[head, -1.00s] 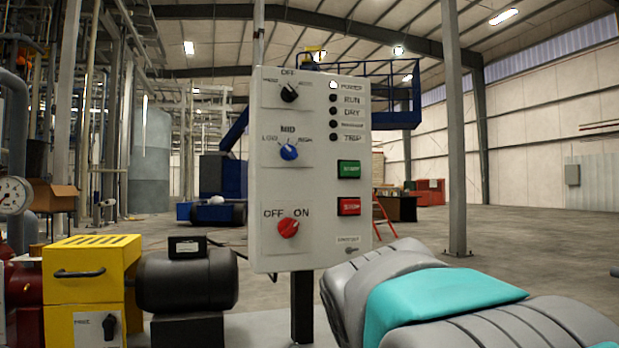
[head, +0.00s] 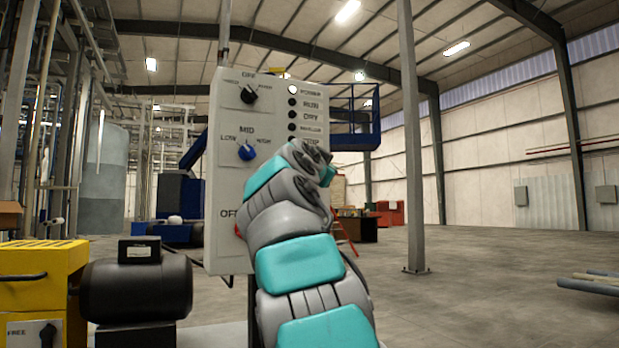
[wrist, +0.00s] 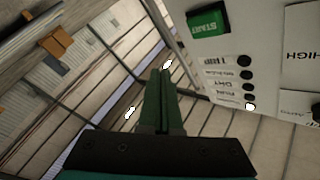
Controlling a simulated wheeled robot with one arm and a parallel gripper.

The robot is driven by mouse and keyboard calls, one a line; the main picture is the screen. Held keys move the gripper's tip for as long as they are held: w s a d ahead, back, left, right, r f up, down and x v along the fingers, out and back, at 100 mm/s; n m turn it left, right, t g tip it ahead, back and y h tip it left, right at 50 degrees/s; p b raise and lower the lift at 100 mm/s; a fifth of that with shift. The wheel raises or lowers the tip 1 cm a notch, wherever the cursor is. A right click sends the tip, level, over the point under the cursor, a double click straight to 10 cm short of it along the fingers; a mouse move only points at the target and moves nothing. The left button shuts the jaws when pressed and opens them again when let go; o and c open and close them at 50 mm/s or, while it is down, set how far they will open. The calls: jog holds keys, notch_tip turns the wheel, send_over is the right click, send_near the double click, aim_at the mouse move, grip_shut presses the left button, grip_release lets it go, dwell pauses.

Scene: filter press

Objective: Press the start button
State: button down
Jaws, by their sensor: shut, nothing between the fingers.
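The green start button (wrist: 208,21) shows in the wrist view, on the panel face at the top right. In the head view my arm hides it, along with the red stop button. The grey control panel (head: 225,185) stands upright on a post. My gripper (wrist: 161,72) is shut and empty, its two fingers side by side. In the wrist view the fingertips are left of and below the start button, apart from it in the picture; the depth between them is hard to judge. In the head view the fingers cannot be made out.
The panel carries a black selector (head: 249,94), a blue knob (head: 247,152) and a partly hidden red knob (head: 239,231). The power lamp (head: 292,90) is lit white. A yellow box (head: 40,285) and black motor (head: 135,290) stand at left. Open floor lies right.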

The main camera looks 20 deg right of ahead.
jog(key=shift+r, duration=0.2)
jog(key=shift+w, duration=0.1)
jog(key=w+p, duration=0.6)
jog(key=w, duration=0.2)
jog(key=shift+w+a+f, duration=0.15)
jog(key=shift+w, duration=0.2)
jog(key=shift+w, duration=0.1)
dwell(2.0)
jog(key=shift+w, duration=0.25)
jog(key=shift+w+p, duration=0.2)
jog(key=shift+p, duration=0.1)
dwell(0.3)
